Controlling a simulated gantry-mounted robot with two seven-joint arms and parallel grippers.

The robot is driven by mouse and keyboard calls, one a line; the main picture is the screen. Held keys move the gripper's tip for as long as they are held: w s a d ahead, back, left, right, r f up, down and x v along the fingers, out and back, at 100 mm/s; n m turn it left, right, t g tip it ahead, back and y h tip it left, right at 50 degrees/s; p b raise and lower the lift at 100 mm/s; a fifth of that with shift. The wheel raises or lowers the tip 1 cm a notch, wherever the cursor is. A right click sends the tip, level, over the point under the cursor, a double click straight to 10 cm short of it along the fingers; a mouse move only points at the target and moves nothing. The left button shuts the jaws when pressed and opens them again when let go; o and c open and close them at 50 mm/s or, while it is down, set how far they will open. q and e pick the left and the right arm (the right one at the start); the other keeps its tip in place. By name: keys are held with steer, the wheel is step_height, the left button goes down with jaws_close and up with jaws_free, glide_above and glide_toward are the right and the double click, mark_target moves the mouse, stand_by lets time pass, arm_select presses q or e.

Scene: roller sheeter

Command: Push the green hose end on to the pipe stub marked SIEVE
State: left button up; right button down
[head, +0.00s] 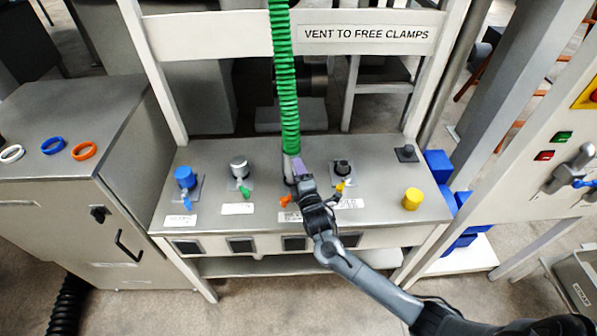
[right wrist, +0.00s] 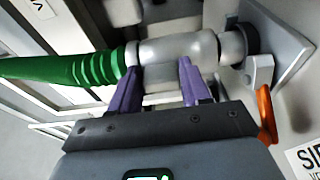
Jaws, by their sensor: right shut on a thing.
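The green ribbed hose (head: 284,85) hangs from above and ends in a silver cuff (right wrist: 175,50). My right gripper (head: 299,172) is shut on this cuff, its purple fingers (right wrist: 160,82) across it in the right wrist view. The cuff is in line with a pipe stub (right wrist: 250,40) with a dark collar on a plate, and appears to meet it; how far it is over the stub I cannot tell. An orange lever (right wrist: 265,113) sits beside this stub. The label (right wrist: 306,158) near it reads "SI…", cut off by the frame edge. My left gripper is out of view.
Other stubs on the bench have a blue cap (head: 185,177), a silver cap (head: 239,167) and a black top (head: 342,167). A yellow cap (head: 412,198) stands at the right. Blue, white and orange rings (head: 84,151) lie on the left cabinet.

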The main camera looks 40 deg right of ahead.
steer(key=shift+f, duration=0.1)
steer(key=shift+f, duration=0.35)
steer(key=shift+f, duration=0.15)
stand_by(0.4)
steer(key=shift+f+b, duration=0.3)
steer(key=shift+f, duration=0.35)
steer(key=shift+f, duration=0.25)
stand_by(0.5)
steer(key=shift+c, duration=2.2)
jaws_free()
steer(key=shift+w, duration=0.1)
steer(key=shift+f, duration=0.15)
steer(key=p+v, duration=0.2)
steer(key=v, duration=0.9)
